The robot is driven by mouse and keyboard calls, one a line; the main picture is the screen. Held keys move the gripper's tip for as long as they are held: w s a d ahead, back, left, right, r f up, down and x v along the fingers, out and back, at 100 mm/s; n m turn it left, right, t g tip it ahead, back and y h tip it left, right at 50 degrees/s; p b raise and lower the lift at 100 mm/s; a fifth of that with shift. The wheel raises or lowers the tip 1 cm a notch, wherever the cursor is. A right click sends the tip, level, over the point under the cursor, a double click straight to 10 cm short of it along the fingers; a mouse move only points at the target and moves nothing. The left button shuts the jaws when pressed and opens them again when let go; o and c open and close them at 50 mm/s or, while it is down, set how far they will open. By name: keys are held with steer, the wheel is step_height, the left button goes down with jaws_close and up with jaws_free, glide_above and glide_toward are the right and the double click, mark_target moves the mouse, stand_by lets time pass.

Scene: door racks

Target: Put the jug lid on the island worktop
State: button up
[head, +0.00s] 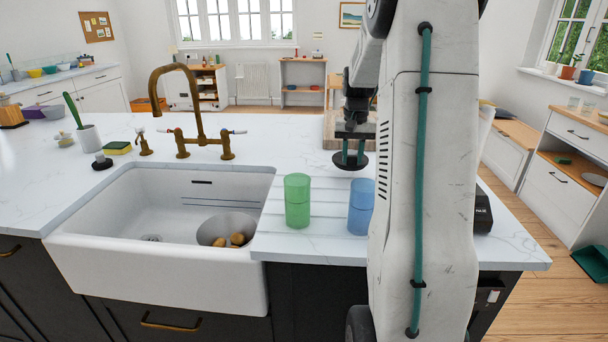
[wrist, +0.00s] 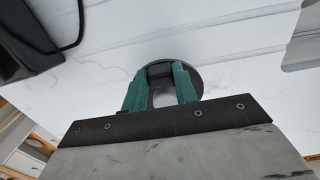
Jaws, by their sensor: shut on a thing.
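The jug lid (head: 350,161) is a dark round disc with a raised grip. My gripper (head: 353,150) is shut on that grip and holds the lid a little above the worktop, though the exact gap is hard to tell. In the wrist view the lid (wrist: 188,72) shows between and beyond the teal fingers of my gripper (wrist: 162,86). The island worktop (head: 310,143) is white with grey veins and lies around and below the lid. Part of the worktop on the right is hidden behind my arm.
A green glass (head: 297,201) and a blue glass (head: 361,207) stand on the drainer grooves in front of the lid. The white sink (head: 160,215) with a brass tap (head: 180,110) is to the left.

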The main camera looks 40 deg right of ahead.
steer(key=w+a, duration=0.3)
steer(key=w+a+f, duration=0.1)
steer(key=w+a, duration=0.2)
steer(key=a, duration=0.1)
steer(key=w+a, duration=0.3)
steer(key=shift+w+a+f, duration=0.15)
steer(key=shift+w+a, duration=0.1)
steer(key=shift+w, duration=0.1)
steer(key=shift+f, duration=1.75)
steer(key=shift+f, duration=0.1)
steer(key=o, duration=1)
steer(key=shift+c, duration=0.2)
